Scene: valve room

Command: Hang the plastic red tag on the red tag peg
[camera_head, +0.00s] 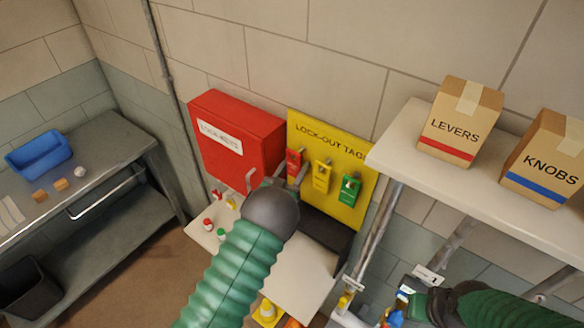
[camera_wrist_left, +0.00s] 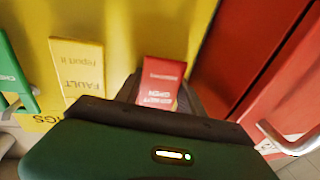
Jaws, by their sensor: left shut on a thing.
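The plastic red tag (camera_head: 293,160) is up against the yellow lock-out tag board (camera_head: 338,212), at the left end of its row. My left gripper (camera_head: 294,177) is shut on the tag's lower part. In the left wrist view the red tag (camera_wrist_left: 163,72) shows upside down between the dark fingers (camera_wrist_left: 163,92). The red tag peg is not clearly visible, so I cannot tell whether the tag's hole is around it. My right gripper (camera_head: 398,306) is low at the right, and its fingers are too unclear to judge.
A yellow tag (camera_head: 321,177) and a green tag (camera_head: 349,191) hang right of the red one. A red wall box (camera_head: 235,135) with a handle stands close on the left. A shelf (camera_head: 402,135) with cardboard boxes juts out at right. A pale table (camera_head: 290,268) lies below.

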